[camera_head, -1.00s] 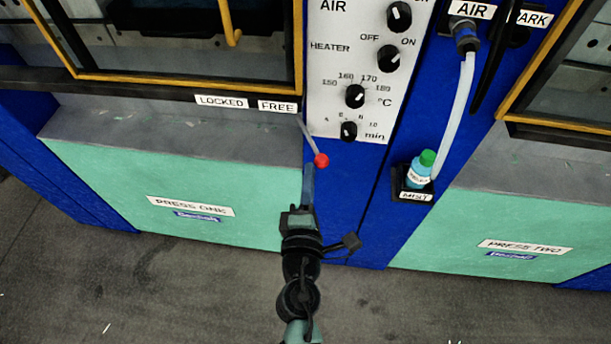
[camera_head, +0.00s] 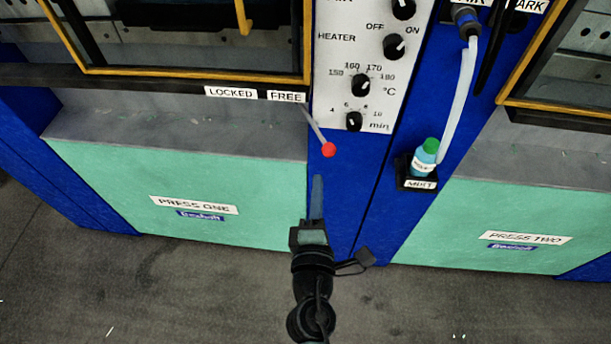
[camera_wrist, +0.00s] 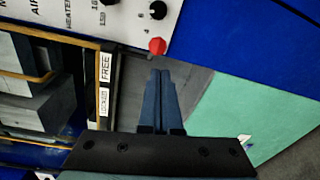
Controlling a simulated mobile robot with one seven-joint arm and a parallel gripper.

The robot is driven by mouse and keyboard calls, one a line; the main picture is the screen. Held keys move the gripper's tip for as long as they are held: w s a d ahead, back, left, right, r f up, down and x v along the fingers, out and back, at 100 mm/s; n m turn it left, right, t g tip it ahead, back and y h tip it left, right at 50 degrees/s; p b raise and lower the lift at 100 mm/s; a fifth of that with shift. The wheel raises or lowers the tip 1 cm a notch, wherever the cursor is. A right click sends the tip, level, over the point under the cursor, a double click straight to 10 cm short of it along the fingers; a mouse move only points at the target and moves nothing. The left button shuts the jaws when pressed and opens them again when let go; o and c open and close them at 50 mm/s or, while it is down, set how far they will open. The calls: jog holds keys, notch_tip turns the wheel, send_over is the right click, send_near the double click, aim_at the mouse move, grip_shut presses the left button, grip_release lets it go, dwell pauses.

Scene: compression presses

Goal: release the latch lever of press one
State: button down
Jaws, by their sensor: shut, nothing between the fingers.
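The latch lever of press one is a thin pale rod with a red ball knob (camera_head: 329,150). It hangs down and to the right from beneath the FREE label (camera_head: 286,96), to the right of the LOCKED label (camera_head: 231,93). The red knob also shows in the wrist view (camera_wrist: 157,46), just beyond my fingertips. My gripper (camera_head: 318,178) is shut and empty, its blue fingers pointing up below the knob. A visible gap separates the fingertips from the knob. In the wrist view the two fingers (camera_wrist: 161,72) lie side by side.
Press one's green front (camera_head: 180,175) stands left of my gripper. The knob panel (camera_head: 372,60) is above right. A small bottle (camera_head: 425,158) sits on a black holder at right, beside a pale hose (camera_head: 461,105). Press two (camera_head: 520,210) is farther right.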

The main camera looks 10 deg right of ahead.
jog(key=s+d, duration=0.3)
jog(key=s, duration=0.1)
jog(key=shift+d, duration=0.2)
jog(key=shift+a, duration=0.1)
jog(key=w+a+r+m+t+h, duration=0.15)
jog(key=r+m, duration=0.25)
jog(key=r, duration=0.6)
jog(key=w+r+m+t+p, duration=0.1)
jog(key=w+r+m, duration=0.25)
jog(key=r, duration=0.55)
jog(key=w+a+r+m+t+h, duration=0.15)
jog(key=r+m, duration=0.25)
jog(key=r, duration=0.6)
jog(key=s+a+r+m+t+y, duration=0.2)
jog(key=s+a+r, duration=0.1)
jog(key=r, duration=0.6)
jog(key=s+a+r+m+t+y, duration=0.1)
jog(key=s+a+r+t+y, duration=0.1)
jog(key=r, duration=0.7)
jog(key=s+a+r+m+t+y+p, duration=0.1)
jog(key=s+a+r+m+t+y, duration=0.1)
jog(key=r, duration=0.8)
jog(key=s+a+y, duration=0.1)
jog(key=s+a, duration=0.1)
jog(key=s, duration=0.1)
jog(key=shift+m+t+y, duration=0.3)
jog(key=shift+m, duration=0.05)
